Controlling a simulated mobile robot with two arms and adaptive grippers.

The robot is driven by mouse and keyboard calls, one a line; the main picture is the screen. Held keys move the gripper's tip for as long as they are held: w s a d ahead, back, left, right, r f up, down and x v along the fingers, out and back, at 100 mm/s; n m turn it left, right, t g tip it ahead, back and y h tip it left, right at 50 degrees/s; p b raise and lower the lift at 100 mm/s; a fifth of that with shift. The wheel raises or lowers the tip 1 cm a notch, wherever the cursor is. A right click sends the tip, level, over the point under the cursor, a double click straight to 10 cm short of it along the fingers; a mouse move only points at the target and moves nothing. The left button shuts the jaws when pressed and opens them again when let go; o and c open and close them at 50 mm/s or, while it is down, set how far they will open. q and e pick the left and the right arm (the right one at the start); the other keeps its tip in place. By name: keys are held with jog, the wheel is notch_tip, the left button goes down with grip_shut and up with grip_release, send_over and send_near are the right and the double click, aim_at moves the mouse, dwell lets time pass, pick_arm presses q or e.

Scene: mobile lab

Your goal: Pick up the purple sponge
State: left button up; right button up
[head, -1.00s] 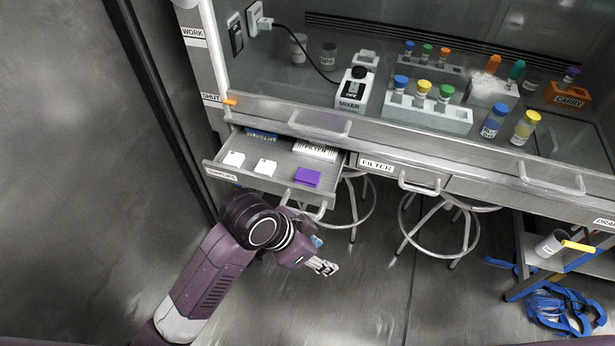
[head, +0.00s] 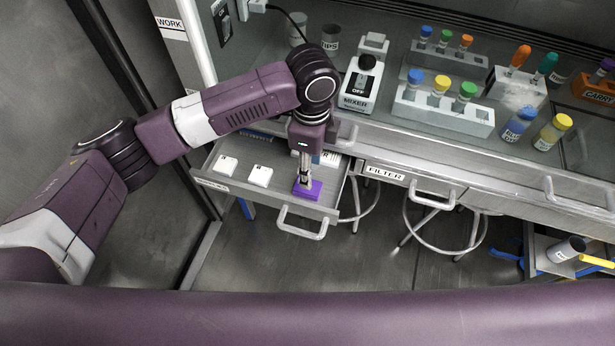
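The purple sponge (head: 309,191) lies in the open drawer (head: 262,205), near the drawer's front right corner. My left gripper (head: 304,184) points straight down over the sponge, with its fingertips at or just above its top. The fingers hide part of the sponge's back left side. They look close together, but I cannot tell whether they are open, shut or gripping it. My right gripper is not in view.
Two white blocks (head: 260,176) lie left of the sponge in the drawer. A drawer handle (head: 302,224) sticks out in front. The mixer (head: 360,84) and a rack of capped bottles (head: 440,108) stand on the bench above. A stool (head: 440,235) is under the bench.

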aim_at(313, 194)
pick_arm(q)
jog(key=f, duration=0.3)
jog(key=shift+s+a+f+p, duration=0.1)
jog(key=shift+s+a+p, duration=0.15)
jog(key=shift+p, duration=0.1)
notch_tip(313, 194, down, 2)
jog(key=shift+w+a+f, duration=0.1)
jog(key=shift+f, duration=0.65)
jog(key=c, duration=0.7)
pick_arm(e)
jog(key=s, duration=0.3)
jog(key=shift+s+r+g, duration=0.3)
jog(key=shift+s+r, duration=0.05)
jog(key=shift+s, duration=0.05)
